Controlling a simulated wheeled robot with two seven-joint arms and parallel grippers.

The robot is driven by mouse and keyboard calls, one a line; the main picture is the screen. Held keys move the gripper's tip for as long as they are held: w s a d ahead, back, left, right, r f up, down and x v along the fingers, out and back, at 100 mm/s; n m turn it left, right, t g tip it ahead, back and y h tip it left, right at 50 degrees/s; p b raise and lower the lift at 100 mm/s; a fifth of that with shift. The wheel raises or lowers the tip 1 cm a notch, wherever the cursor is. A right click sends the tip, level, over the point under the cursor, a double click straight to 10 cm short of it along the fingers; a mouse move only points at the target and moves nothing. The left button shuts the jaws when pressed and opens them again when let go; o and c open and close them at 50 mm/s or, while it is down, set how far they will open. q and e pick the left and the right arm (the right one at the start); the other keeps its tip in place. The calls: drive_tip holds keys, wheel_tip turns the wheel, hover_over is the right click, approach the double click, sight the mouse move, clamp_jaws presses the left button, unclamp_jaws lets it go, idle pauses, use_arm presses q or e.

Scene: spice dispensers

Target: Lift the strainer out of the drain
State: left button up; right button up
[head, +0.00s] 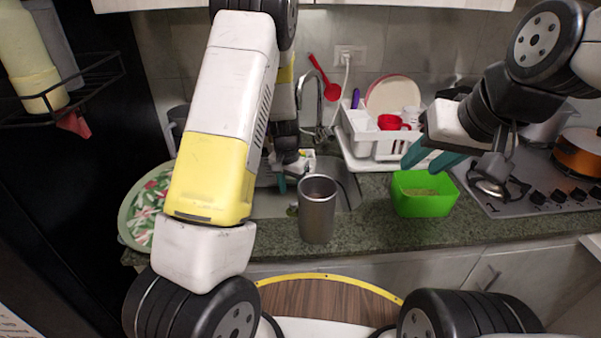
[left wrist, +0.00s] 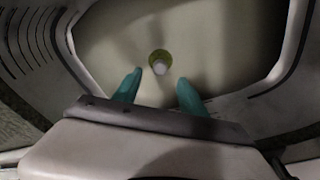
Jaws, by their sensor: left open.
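The height left between fingers and strainer is hard to tell. In the head view my left gripper (head: 287,183) is over the sink (head: 268,206), partly hidden by my arm. My right gripper (head: 430,157) is open and empty above the counter.
A grey metal cup (head: 317,210) stands at the sink's front edge. A green container (head: 422,194) is on the counter to the right. A faucet (head: 318,95) and a white dish rack (head: 375,135) are behind. A patterned plate (head: 145,212) is at the left.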

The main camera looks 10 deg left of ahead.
sight(293, 202)
use_arm(q)
drive_tip(key=f, duration=0.6)
drive_tip(key=shift+w+d+f, duration=0.15)
drive_tip(key=shift+w+f, duration=0.15)
drive_tip(key=shift+w, duration=0.1)
drive_tip(key=shift+c, duration=0.4)
clamp_jaws()
